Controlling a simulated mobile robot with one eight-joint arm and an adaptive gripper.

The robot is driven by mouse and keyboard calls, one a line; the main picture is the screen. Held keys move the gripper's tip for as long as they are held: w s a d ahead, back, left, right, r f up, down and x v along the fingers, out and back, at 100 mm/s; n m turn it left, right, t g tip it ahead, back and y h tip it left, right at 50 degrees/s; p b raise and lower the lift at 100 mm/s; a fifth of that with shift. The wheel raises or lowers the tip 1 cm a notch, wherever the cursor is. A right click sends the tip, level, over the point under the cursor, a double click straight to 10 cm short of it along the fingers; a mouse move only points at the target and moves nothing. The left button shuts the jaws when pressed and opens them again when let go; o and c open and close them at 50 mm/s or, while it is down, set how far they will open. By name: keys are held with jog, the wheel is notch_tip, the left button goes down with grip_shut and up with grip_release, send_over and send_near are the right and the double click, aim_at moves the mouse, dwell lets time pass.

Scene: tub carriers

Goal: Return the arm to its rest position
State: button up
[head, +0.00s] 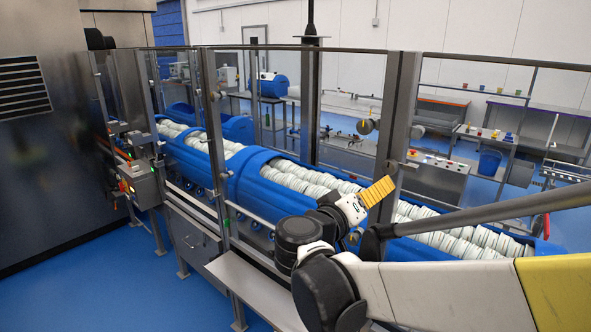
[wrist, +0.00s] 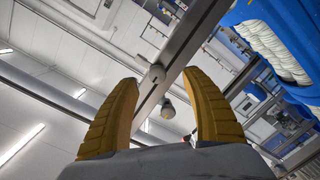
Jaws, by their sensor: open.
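My gripper (wrist: 167,100) shows in the wrist view with its two yellow ribbed fingers wide apart and nothing between them. In the head view my gripper (head: 378,191) is at the end of my bent arm, right of the middle, in front of the framed guard. Its yellow fingers point up and to the right, close in the picture to a dark metal post. I cannot tell the gap between the fingers and the post. My arm comes in from the lower right.
Behind the guard's metal posts (head: 397,130) lies a long blue tub carrier (head: 262,190) filled with rows of white rolls (head: 300,180). A grey ledge (head: 240,283) runs along its front. A control box (head: 140,183) stands at the left. Blue floor (head: 110,285) is clear at the lower left.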

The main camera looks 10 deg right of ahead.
jog(key=s+d+f+g+y+b, duration=0.25)
jog(key=s+f+b, duration=0.2)
jog(key=f, duration=0.65)
jog(key=s+a+f+y+b, duration=0.5)
jog(key=s+a+f, duration=0.1)
jog(key=f, duration=0.3)
jog(key=s+a+f+n+g+y+b, duration=0.1)
jog(key=s+a+f+y+b, duration=0.4)
jog(key=s+f, duration=0.3)
notch_tip(320, 180, down, 2)
jog(key=shift+s+a+f+y, duration=0.15)
jog(key=shift+s+a+y, duration=0.25)
jog(key=shift+a+y, duration=0.1)
